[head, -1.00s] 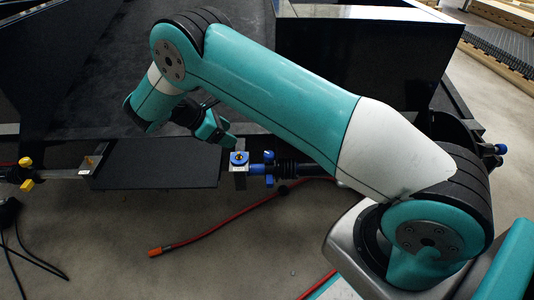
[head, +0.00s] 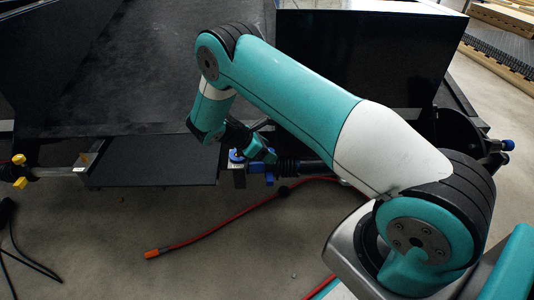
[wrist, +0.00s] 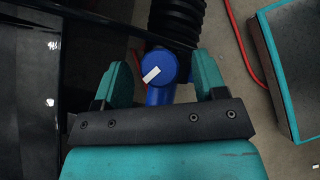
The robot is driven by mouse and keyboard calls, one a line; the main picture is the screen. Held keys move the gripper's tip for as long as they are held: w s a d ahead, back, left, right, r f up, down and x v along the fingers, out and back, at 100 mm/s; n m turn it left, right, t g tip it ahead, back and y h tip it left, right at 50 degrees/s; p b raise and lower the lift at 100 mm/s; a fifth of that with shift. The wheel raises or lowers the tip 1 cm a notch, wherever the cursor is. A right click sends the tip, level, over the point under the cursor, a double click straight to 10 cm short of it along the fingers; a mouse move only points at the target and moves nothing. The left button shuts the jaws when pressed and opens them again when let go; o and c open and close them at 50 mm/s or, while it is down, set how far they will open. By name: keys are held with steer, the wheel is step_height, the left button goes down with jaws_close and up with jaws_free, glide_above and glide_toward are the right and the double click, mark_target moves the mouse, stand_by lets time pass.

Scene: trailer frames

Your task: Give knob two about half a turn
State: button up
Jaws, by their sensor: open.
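A round blue knob (wrist: 157,70) with a white bar mark shows in the wrist view. The mark slants from lower left to upper right. My gripper (wrist: 163,62) is open, with one teal finger on each side of the knob and gaps between. A blue stem below the knob is partly hidden by the gripper body. In the head view my gripper (head: 266,156) is over the blue fittings at the trailer's front edge and hides much of them. No number is readable on the knob.
A black ribbed hose (wrist: 176,20) runs beside the knob. A red hose (head: 215,230) with an orange end lies on the floor. A yellow-handled fitting (head: 19,171) is at the left. A black box (head: 365,60) stands on the trailer behind my arm.

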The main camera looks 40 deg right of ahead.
steer(key=shift+s+d+f, duration=0.1)
steer(key=shift+d+f, duration=0.1)
steer(key=c, duration=0.9)
steer(key=shift+m+g, duration=0.6)
steer(key=shift+m, duration=0.3)
steer(key=o, duration=0.9)
